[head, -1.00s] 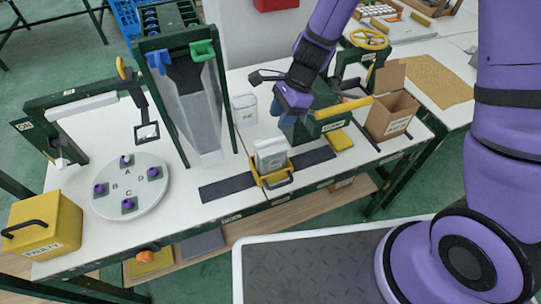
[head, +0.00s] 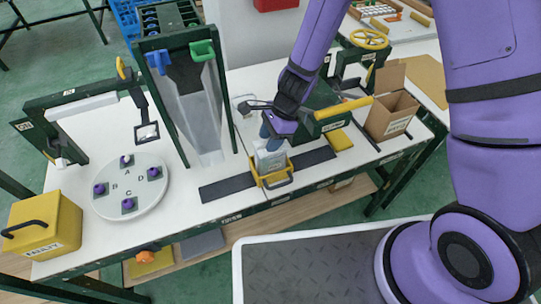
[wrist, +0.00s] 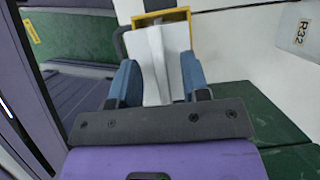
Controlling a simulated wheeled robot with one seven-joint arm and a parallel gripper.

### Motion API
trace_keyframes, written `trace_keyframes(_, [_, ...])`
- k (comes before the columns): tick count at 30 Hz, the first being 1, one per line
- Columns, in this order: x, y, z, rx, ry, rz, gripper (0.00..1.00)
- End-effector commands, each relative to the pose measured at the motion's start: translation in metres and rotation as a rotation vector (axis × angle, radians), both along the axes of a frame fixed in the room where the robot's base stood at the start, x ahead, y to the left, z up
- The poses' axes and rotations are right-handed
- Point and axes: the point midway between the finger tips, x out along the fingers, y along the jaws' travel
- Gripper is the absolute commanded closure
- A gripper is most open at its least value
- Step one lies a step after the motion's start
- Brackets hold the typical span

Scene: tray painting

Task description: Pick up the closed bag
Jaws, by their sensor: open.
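The closed bag (head: 270,160) is a pale, upright packet standing in a yellow holder (head: 284,178) on the dark strip of the bench. In the wrist view the bag (wrist: 156,62) is whitish with a fold down its middle, and the yellow holder (wrist: 166,16) frames its far end. My gripper (head: 269,134) is right above the bag in the head view. In the wrist view its two blue fingers (wrist: 158,82) are apart, one on each side of the bag's near end. I cannot tell whether they touch it.
A green box with a yellow handle (head: 343,109) is close to the right of my gripper. A clear hopper in a green frame (head: 198,110) stands to the left. A cardboard box (head: 388,116) is further right, and a round lettered plate (head: 131,190) far left.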

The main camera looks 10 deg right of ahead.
Motion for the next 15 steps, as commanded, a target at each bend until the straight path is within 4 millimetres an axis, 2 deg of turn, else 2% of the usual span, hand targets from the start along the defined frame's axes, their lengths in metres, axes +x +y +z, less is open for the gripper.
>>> trace_keyframes(14, [0.0, -0.0001, -0.0019, 0.001, 0.0, 0.0, 0.57])
trace_keyframes(15, [0.0, -0.0001, -0.0017, 0.0, 0.0, 0.0, 0.67])
